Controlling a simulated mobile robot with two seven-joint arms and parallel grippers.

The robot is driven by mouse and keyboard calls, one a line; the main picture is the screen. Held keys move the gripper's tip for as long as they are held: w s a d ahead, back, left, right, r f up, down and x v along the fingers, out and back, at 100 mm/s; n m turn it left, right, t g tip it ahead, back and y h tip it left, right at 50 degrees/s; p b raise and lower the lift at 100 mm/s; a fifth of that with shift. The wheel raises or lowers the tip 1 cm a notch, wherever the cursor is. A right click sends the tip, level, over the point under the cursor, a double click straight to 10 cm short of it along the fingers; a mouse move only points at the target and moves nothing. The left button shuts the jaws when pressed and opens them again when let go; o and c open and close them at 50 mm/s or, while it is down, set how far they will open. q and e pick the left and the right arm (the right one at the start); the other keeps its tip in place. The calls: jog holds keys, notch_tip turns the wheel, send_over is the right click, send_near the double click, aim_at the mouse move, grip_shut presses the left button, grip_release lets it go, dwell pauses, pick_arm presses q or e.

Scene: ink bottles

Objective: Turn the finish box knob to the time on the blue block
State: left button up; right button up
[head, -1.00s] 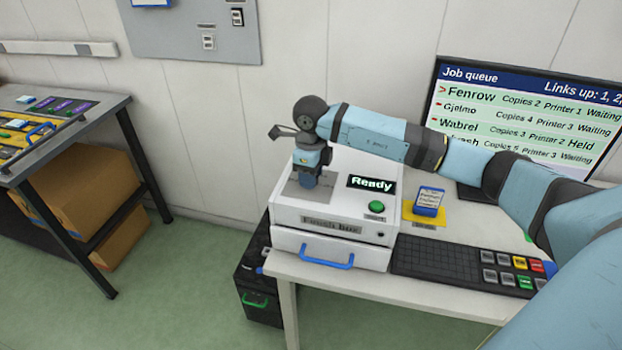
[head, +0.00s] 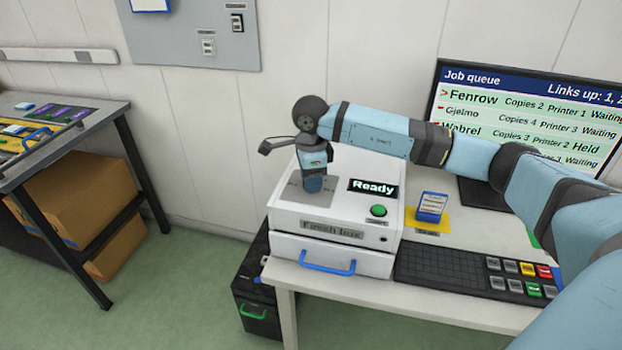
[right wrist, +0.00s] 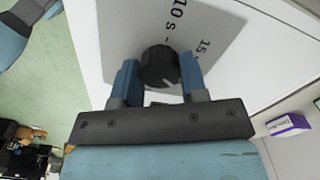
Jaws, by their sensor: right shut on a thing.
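The finish box (head: 330,226) is a white unit on the table, with a "Ready" display and a green button. Its dark round knob (right wrist: 160,67) stands on a grey dial plate (right wrist: 205,25); the marks "10 s" and "15" show in the right wrist view, but I cannot tell where the knob points. My right gripper (head: 313,184) reaches down onto the plate from above. In the right wrist view its blue fingers (right wrist: 158,78) are on either side of the knob, shut on it. The blue block (head: 432,206) stands on a yellow pad; its label is too small to read.
A blue-handled drawer (head: 328,268) is in the box's front. A keyboard (head: 440,271) with coloured keys is on the right, and a job queue monitor (head: 530,120) stands behind. A dark bin (head: 255,290) is below left. Another table (head: 75,140) stands at the left.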

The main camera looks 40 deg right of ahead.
jog(key=shift+r, duration=0.1)
jog(key=o, duration=0.9)
notch_tip(320, 180, up, 14)
jog(key=shift+f, duration=0.1)
dwell(0.5)
